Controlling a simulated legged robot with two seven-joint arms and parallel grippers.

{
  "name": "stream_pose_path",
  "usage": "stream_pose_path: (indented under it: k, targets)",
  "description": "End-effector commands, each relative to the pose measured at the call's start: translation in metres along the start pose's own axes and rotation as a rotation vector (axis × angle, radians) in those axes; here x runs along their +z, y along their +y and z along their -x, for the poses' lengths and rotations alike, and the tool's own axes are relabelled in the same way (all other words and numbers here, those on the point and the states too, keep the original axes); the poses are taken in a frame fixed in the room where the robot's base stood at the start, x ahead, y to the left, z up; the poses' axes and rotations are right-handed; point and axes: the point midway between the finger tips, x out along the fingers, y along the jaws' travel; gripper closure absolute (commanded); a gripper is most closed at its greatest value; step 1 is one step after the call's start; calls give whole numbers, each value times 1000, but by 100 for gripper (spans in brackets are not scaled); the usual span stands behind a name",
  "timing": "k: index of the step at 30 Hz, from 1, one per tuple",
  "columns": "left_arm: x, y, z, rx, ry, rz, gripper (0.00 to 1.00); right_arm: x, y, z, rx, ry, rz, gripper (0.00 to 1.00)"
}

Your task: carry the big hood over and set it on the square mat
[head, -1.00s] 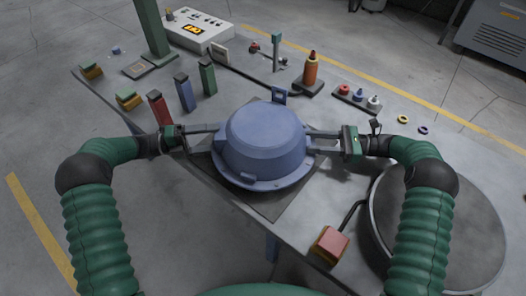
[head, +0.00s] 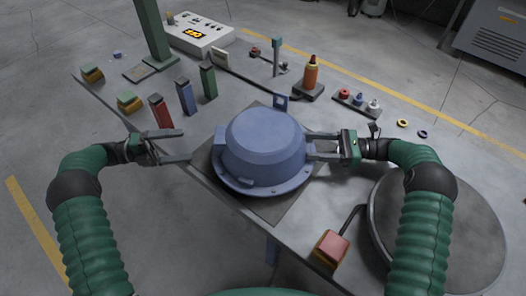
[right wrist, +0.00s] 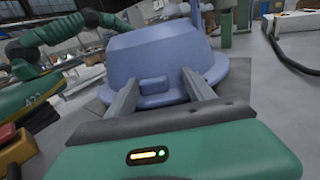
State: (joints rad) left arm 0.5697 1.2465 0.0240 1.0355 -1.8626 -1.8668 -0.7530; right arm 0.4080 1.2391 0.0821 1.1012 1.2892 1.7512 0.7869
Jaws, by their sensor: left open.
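The big hood (head: 265,145), a blue dome with a wide bolted flange, sits upright on the dark square mat (head: 272,209). Mat corners show around its flange. In the right wrist view the hood (right wrist: 150,50) fills the middle, with a small lug (right wrist: 153,85) facing me. My left gripper (head: 187,145) is open and empty, clear of the hood's left side. My right gripper (head: 311,145) is at the hood's right side. In the right wrist view its fingers (right wrist: 160,78) are spread on either side of the lug, with a gap showing at the right finger.
Red, blue and green blocks (head: 185,97) stand behind my left gripper. A red-topped box (head: 330,247) is at the front edge. A round table (head: 440,230) is at the right.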

Motion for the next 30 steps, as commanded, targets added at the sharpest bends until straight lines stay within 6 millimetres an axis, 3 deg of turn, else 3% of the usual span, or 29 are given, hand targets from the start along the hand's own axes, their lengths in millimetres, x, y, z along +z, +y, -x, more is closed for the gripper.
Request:
stream_pose_path:
  k: [3, 7, 19, 30]
  targets:
    - [1, 0, 16, 1, -2, -1, 6, 0, 0, 1, -1, 1, 0, 38]
    - [0, -1, 20, 0, -1, -1, 6, 9, 0, 1, -1, 1, 1, 38]
    - [1, 0, 21, 1, -3, -2, 6, 90, -1, -1, -1, 3, 2, 38]
    - [1, -1, 20, 1, -3, -2, 6, 99, -1, -1, -1, 3, -1, 36]
